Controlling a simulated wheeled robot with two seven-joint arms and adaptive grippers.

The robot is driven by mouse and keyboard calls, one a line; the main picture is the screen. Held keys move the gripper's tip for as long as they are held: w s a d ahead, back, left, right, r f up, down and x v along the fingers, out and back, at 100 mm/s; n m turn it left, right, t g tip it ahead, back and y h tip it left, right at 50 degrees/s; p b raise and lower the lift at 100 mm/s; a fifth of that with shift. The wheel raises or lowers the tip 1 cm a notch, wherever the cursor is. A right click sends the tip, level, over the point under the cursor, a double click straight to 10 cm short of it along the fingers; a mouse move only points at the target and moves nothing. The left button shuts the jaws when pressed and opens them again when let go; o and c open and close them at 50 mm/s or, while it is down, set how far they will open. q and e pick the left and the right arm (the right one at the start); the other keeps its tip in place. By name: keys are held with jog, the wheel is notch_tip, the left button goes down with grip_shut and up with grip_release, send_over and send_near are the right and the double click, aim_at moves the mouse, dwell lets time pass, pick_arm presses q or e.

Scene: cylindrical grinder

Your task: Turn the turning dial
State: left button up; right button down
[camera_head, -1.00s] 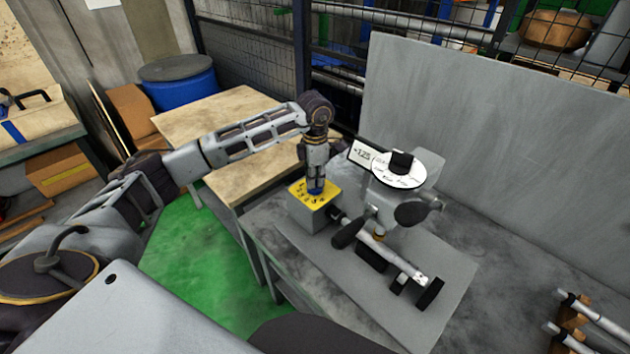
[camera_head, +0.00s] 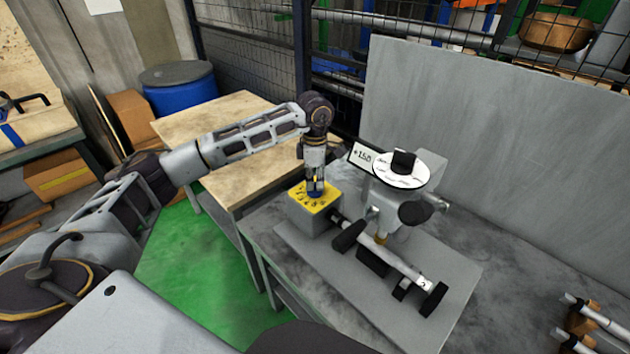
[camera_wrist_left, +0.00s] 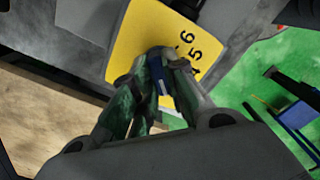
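The fingers hide most of the knob. Numbers, including 5 and 6, show on the yellow plate (camera_wrist_left: 138,38) beside it. My right gripper is in neither current view.
The grey machine (camera_head: 385,205) with a white round disc and a small number display (camera_head: 362,156) stands right of the box. A shaft (camera_head: 395,260) with black parts lies before it. Silver rods (camera_head: 600,318) are at lower right. A wooden table (camera_head: 225,125) stands behind my left arm.

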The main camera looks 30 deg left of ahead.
aim_at(315, 183)
pick_arm(q)
jog(key=o, duration=0.4)
jog(key=shift+r, duration=6)
pick_arm(e)
jog(key=shift+s, duration=0.35)
